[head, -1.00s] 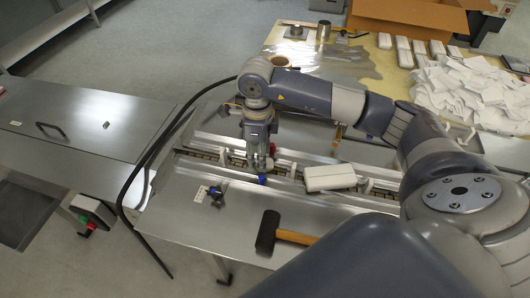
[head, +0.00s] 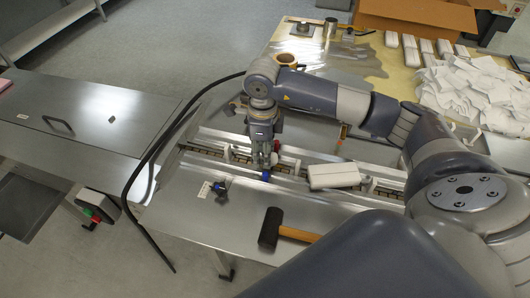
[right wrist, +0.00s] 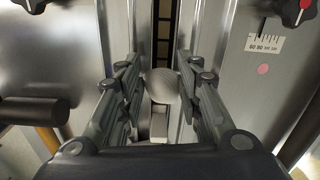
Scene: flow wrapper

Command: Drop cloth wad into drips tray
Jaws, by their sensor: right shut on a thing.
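My left gripper is not in view. A dark, shallow tray-like panel (head: 25,208) sits low at the left edge; I cannot tell whether it is the drips tray.
A white pack (head: 333,176) lies on the channel right of the gripper. A black-headed mallet (head: 270,228) lies on the front plate. A black cable (head: 140,190) arches left of the machine. A heap of white wrappers (head: 470,92) and an open carton (head: 415,15) are behind.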

